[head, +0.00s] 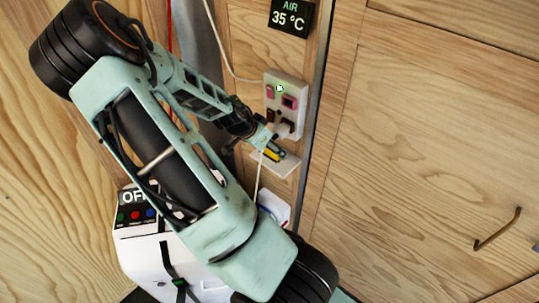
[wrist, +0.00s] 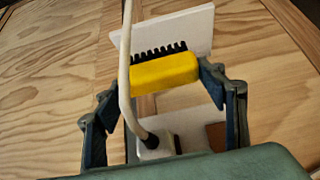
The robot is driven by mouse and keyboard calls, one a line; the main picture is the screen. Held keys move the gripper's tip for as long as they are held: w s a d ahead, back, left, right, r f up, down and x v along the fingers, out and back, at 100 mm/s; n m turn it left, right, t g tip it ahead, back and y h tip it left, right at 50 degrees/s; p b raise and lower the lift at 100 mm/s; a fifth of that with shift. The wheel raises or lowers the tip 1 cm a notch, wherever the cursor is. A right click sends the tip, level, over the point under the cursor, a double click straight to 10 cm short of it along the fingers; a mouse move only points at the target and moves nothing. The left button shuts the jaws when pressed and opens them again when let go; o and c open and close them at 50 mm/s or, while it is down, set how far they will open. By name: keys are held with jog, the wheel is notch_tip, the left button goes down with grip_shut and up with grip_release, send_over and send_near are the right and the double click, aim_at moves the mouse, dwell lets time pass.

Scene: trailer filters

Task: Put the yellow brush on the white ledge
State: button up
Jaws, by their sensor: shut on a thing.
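The yellow brush (wrist: 165,73) with black bristles lies across the space between the fingers of my gripper (wrist: 155,84) in the wrist view. The right finger meets its right end; contact at the left end is unclear behind a cable. In the head view the brush (head: 271,155) shows as a small yellow patch at my gripper (head: 268,146). The white ledge (head: 286,167) juts from the wall just below it, and the brush overlaps it in the picture. In the wrist view the ledge (wrist: 190,26) is behind the bristles. I cannot tell whether brush and ledge touch.
A white socket plate (head: 298,95) with a plug (head: 284,129) is just above the ledge. A white cable (wrist: 126,65) runs close by my gripper and crosses the brush's left end in view. A white box (head: 140,250) stands below my arm. A hook (head: 498,230) is at right.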

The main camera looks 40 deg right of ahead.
aim_at(268, 153)
jog(key=shift+w+d+f, duration=0.3)
jog(key=shift+w+f, duration=0.05)
jog(key=shift+f, duration=0.15)
jog(key=shift+w+d+f, duration=0.25)
jog(key=shift+w+f, duration=0.05)
jog(key=shift+f, duration=0.2)
jog(key=shift+w+d+f, duration=0.1)
jog(key=shift+w+f, duration=0.05)
jog(key=shift+f, duration=0.8)
jog(key=shift+w+d+f, duration=0.1)
jog(key=shift+f, duration=0.85)
jog(key=shift+f, duration=0.1)
jog(key=o, duration=1)
jog(key=shift+a+r, duration=0.3)
jog(key=shift+r, duration=0.25)
jog(key=p+v, duration=0.1)
jog(key=v, duration=1)
